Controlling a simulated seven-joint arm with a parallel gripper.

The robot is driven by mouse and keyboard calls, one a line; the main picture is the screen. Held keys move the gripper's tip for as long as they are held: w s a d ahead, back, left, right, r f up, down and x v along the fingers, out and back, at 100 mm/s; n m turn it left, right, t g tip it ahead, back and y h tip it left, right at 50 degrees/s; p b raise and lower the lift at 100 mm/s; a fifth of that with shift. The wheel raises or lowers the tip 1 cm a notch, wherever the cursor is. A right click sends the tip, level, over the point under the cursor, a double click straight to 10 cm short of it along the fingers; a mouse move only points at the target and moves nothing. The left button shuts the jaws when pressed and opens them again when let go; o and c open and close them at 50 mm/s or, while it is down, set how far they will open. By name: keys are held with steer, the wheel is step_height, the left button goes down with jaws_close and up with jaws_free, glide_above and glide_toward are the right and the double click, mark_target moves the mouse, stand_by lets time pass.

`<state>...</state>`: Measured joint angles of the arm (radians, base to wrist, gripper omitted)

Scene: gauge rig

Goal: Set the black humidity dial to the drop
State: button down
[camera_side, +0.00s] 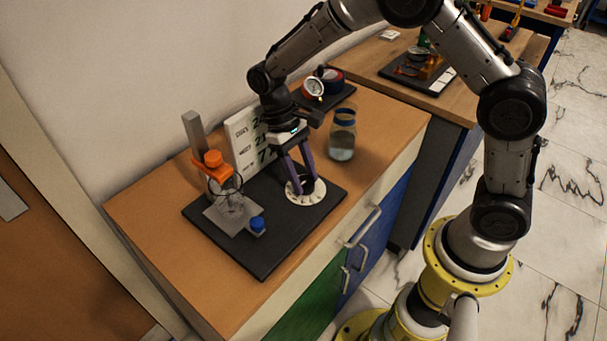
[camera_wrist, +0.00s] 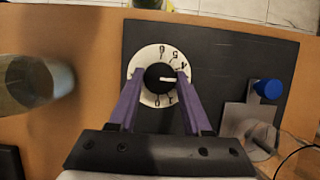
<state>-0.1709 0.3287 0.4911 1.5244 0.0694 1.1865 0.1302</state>
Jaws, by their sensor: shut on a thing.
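The black humidity dial knob (camera_wrist: 157,78) sits at the middle of a round white scale (camera_wrist: 150,58) with dark marks and figures. A white pointer line on the knob points right in the wrist view. The scale (camera_side: 318,194) also shows on the black base plate (camera_side: 265,260) in the side view. My gripper (camera_side: 303,184) points down over it, and its purple fingers (camera_wrist: 160,78) are shut on the knob from both sides. I cannot make out a drop mark on the scale; the fingers hide part of its rim.
A stand with an orange clamp (camera_side: 214,160) and glassware is left of the dial, with a blue knob (camera_side: 257,224) near it. A white lettered board (camera_side: 240,140) stands behind. A glass jar (camera_side: 342,138) and a gauge (camera_side: 313,88) stand toward the back right.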

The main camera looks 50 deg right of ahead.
steer(key=shift+c, duration=1.7)
jaws_free()
steer(key=v, duration=1.4)
steer(key=shift+s, duration=0.1)
